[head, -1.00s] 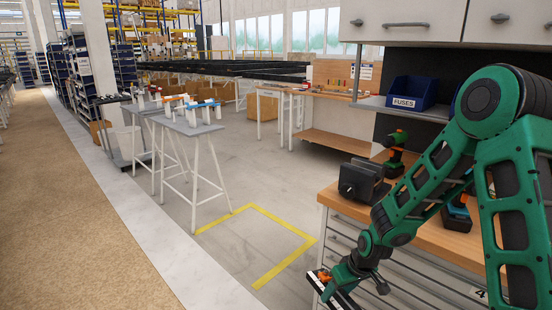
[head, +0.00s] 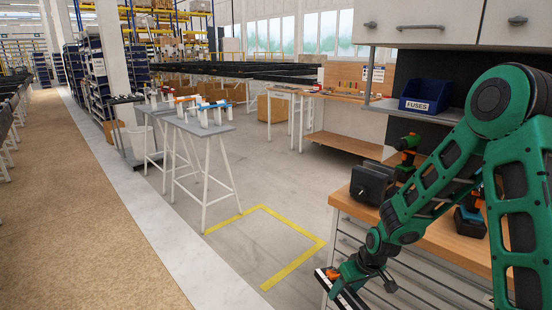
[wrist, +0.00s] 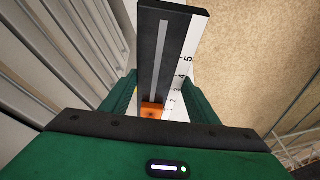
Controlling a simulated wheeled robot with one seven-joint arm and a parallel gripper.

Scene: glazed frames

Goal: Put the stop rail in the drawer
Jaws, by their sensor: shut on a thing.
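The stop rail (wrist: 158,50) is a long black bar with a pale slot, a white numbered scale along one side and an orange piece at its near end. My gripper (wrist: 160,100) is shut on it, with one green finger on each side. In the head view the rail (head: 343,293) hangs low, in front of the workbench's left front corner. The bench's drawer fronts (head: 405,275) are light grey with bar handles, partly hidden by my arm. I cannot make out an open drawer. Grey ribbed fronts also show at the left of the wrist view (wrist: 50,65).
A blue FUSES bin (head: 427,95) sits on the shelf above. Grey trestle tables (head: 200,127) stand at left. The yellow-marked floor (head: 265,240) is clear.

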